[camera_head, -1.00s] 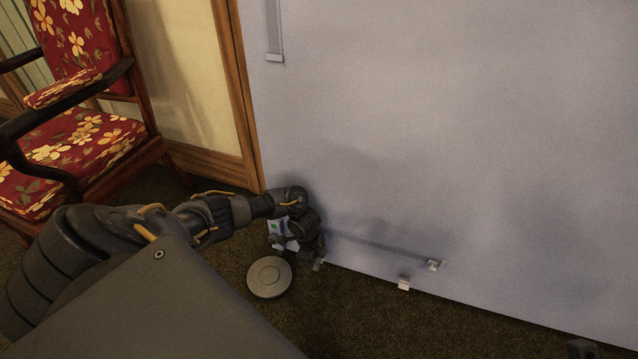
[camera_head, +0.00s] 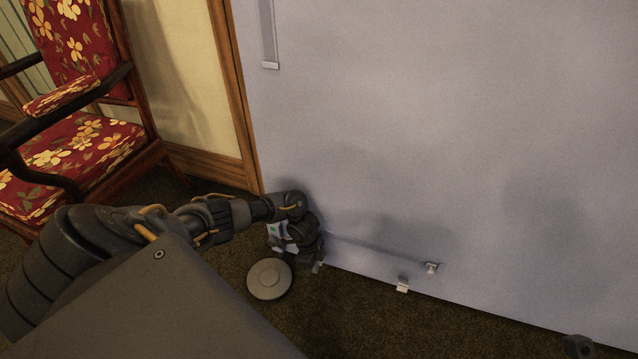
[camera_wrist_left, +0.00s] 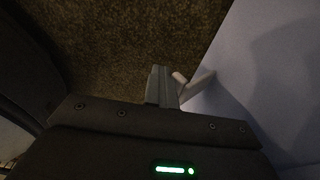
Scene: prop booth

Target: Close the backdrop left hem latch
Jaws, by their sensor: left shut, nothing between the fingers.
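The backdrop is a large pale grey-blue panel (camera_head: 440,120) that fills the right of the head view; its lower edge is the hem. My left gripper (camera_head: 315,261) is low at the panel's left bottom corner, its fingertips mostly hidden behind my wrist. In the left wrist view its fingers (camera_wrist_left: 162,84) are shut and empty. A small pale latch lever (camera_wrist_left: 197,84) sticks out from the hem right beside the fingertips; I cannot tell if they touch. A bit of this latch (camera_head: 318,267) shows past the gripper in the head view.
A second pale latch (camera_head: 402,285) hangs at the hem further right, below a small fitting (camera_head: 431,267). A round grey disc (camera_head: 269,279) lies on the dark carpet by my gripper. A red floral armchair (camera_head: 75,145) stands left. A dark object is cut off at bottom right.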

